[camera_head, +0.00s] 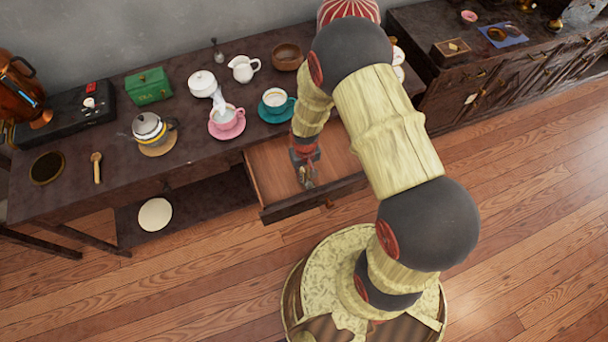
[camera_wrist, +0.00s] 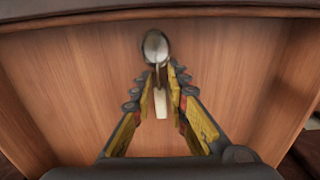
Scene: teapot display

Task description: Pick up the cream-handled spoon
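The cream-handled spoon lies in the open drawer (camera_head: 272,172). In the wrist view its round metal bowl (camera_wrist: 155,46) is beyond my fingertips, and its cream handle (camera_wrist: 161,103) shows between my fingers. My gripper (camera_wrist: 161,73) points down into the drawer, its fingers on either side of the spoon's neck and handle. A narrow gap shows between the fingertips, and I see no clear contact with the spoon. In the head view my gripper (camera_head: 306,178) is low inside the drawer, and the spoon is hard to make out there.
Drawer walls surround my gripper, with the front panel (camera_head: 315,197) nearest my base. The tabletop (camera_head: 120,185) above holds a pink cup (camera_head: 226,120), a teal cup and saucer (camera_head: 276,104), a glass teapot (camera_head: 150,130) and a wooden spoon (camera_head: 96,168).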

